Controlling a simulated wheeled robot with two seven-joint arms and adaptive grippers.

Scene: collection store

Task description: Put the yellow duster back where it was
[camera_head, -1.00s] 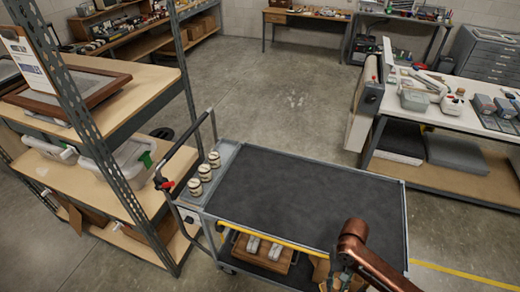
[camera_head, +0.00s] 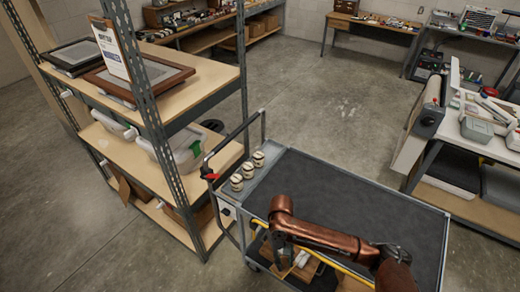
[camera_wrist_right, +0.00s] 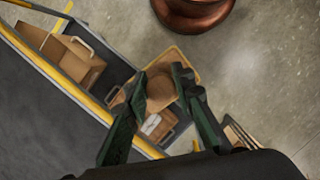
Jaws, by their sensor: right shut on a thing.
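My right gripper (camera_wrist_right: 160,105) has its two dark green fingers closed around a tan-yellow, soft-cornered thing (camera_wrist_right: 178,62), which looks like the yellow duster. The fingers hide part of it. In the head view, my copper right arm reaches over the front side of the cart, and the gripper (camera_head: 283,262) hangs down near the cart's lower shelf; the held thing is hard to make out there. My left gripper is not in view.
The cart (camera_head: 345,195) has a bare dark top with several small tins (camera_head: 248,170) at its left end. Boxes (camera_wrist_right: 75,62) sit on its lower shelf. A shelving rack (camera_head: 215,85) stands left, a worktable (camera_head: 485,140) right. Floor behind the cart is clear.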

